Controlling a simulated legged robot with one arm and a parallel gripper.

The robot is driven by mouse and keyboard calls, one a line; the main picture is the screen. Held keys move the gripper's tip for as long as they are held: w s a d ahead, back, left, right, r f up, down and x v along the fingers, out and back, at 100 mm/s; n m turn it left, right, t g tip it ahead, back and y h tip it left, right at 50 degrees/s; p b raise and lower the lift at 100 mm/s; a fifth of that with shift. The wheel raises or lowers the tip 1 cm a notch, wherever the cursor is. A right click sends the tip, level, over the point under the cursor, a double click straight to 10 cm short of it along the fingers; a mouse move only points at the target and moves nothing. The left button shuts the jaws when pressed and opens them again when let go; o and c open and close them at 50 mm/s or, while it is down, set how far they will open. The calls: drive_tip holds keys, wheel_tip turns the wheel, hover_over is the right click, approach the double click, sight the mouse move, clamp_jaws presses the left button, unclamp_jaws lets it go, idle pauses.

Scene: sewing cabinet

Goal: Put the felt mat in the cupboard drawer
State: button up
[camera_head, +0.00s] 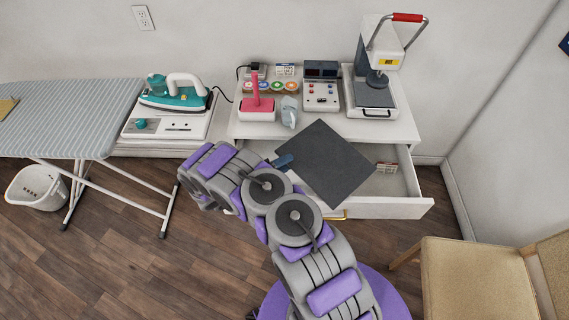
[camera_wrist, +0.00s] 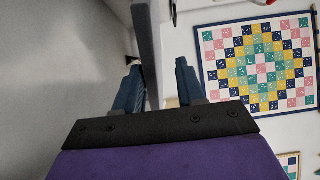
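The felt mat (camera_head: 323,163) is a dark grey square. In the head view it is at the open drawer (camera_head: 383,207), covering much of its opening, with its far corner by the cabinet top's front edge. Whether it rests there or hangs above is unclear. My gripper (camera_head: 284,161) is at the mat's left edge. In the wrist view the blue fingers of my gripper (camera_wrist: 157,75) stand apart. The mat (camera_wrist: 147,40) shows as a grey strip between them, near the left finger, with a gap to the right one.
The cabinet top (camera_head: 420,130) holds a heat press (camera_head: 376,92), a control box (camera_head: 321,94), a pink-handled tool (camera_head: 257,105) and thread spools. A small box (camera_head: 387,167) lies in the drawer. A chair (camera_head: 475,285) stands at right, an ironing board (camera_head: 60,125) at left.

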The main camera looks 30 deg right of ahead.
drive_tip(key=a+r+p, duration=0.2)
drive_tip(key=a+p, duration=0.1)
drive_tip(key=a, duration=1)
drive_tip(key=s+d+r+m+g+y, duration=0.35)
drive_tip(key=s+r+m, duration=0.35)
drive_tip(key=r+m, duration=0.4)
drive_tip(key=s+d+r+m+g+y, duration=0.35)
drive_tip(key=s+d+r+m, duration=0.2)
drive_tip(key=r+m, duration=0.55)
drive_tip(key=s+a+r+m+t+y, duration=0.1)
drive_tip(key=s+a+r+m+y, duration=0.2)
drive_tip(key=s, duration=0.4)
drive_tip(key=s+a+r+m+t+y, duration=0.1)
drive_tip(key=s+a+r+m+y, duration=0.2)
drive_tip(key=s+a+m, duration=0.3)
drive_tip(key=s+a+r+m+t+y, duration=0.2)
drive_tip(key=s+a+m+y, duration=0.3)
drive_tip(key=s, duration=0.5)
drive_tip(key=shift+r+m, duration=0.4)
drive_tip(key=shift+r, duration=0.25)
